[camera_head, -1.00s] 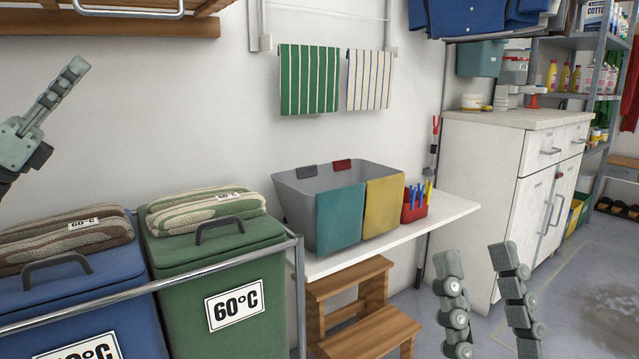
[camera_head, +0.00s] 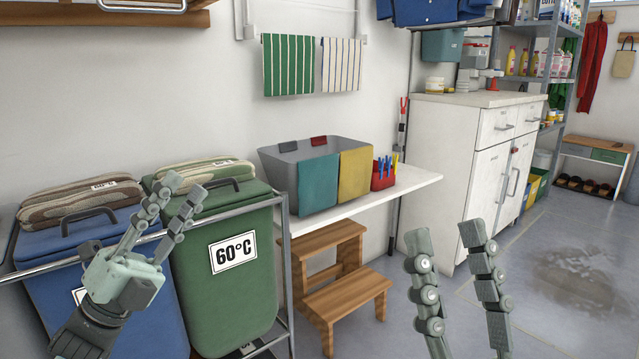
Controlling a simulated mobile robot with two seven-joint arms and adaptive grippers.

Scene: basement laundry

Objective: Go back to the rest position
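My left gripper (camera_head: 162,212) is in front of the blue and green bins at the left. Its two fingers are spread apart with nothing between them, so it is open. My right gripper (camera_head: 450,240) stands at the lower middle, in front of the white cabinet and the floor. Its two fingers point up and are apart, with nothing between them. The palm of the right gripper is below the picture edge.
A blue bin (camera_head: 50,250) and a green bin (camera_head: 205,285) stand in a metal frame, folded towels on top. A white shelf (camera_head: 412,178) carries a grey basket (camera_head: 274,168). Below is a wooden step stool (camera_head: 352,292).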

